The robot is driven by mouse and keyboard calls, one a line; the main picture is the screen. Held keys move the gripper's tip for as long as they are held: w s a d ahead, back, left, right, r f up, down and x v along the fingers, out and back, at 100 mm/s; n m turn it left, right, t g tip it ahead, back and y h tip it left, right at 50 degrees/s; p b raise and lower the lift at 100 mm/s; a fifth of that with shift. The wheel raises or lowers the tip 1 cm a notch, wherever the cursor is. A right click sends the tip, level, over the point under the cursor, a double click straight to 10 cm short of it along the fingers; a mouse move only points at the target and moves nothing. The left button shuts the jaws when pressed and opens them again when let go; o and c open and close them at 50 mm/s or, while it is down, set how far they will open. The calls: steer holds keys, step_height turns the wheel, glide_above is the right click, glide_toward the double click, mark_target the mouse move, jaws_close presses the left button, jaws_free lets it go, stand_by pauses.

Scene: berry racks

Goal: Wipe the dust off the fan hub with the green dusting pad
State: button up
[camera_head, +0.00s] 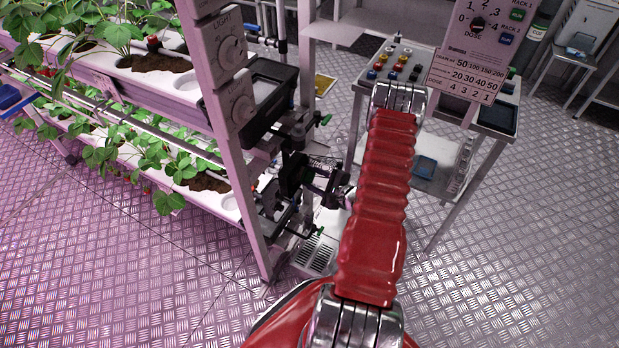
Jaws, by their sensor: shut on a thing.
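My red ribbed arm (378,210) rises through the middle and bends at a chrome joint (399,97). Its far part is hidden behind the near part. A dark, jaw-like part beside the arm, close to the rack's end hardware, appears to be my gripper (318,182). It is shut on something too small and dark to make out. I cannot make out the green dusting pad or the fan hub. The small green pieces on the rack's end (325,119) look like valve handles.
A white berry rack (165,62) with leafy plants stands at left, with light dials (233,52) on its post. A trolley (490,135) with colored buttons and a dose panel (485,45) stands behind my arm at right. The patterned metal floor (540,240) is clear at lower right.

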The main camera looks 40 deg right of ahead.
steer(key=shift+s+a, duration=0.35)
steer(key=shift+a, duration=0.35)
steer(key=shift+s+a, duration=0.3)
steer(key=shift+a, duration=0.4)
steer(key=shift+s, duration=0.1)
steer(key=shift+s+d, duration=0.3)
steer(key=shift+s, duration=0.6)
steer(key=shift+s+d, duration=0.35)
steer(key=shift+s, duration=0.6)
steer(key=shift+s+d, duration=0.3)
steer(key=shift+s, duration=0.6)
steer(key=s, duration=0.1)
steer(key=s+d, duration=0.1)
steer(key=shift+s, duration=0.4)
steer(key=shift+w, duration=0.1)
steer(key=w+a, duration=0.2)
steer(key=w, duration=0.4)
steer(key=shift+w+a, duration=0.25)
steer(key=shift+w, duration=0.1)
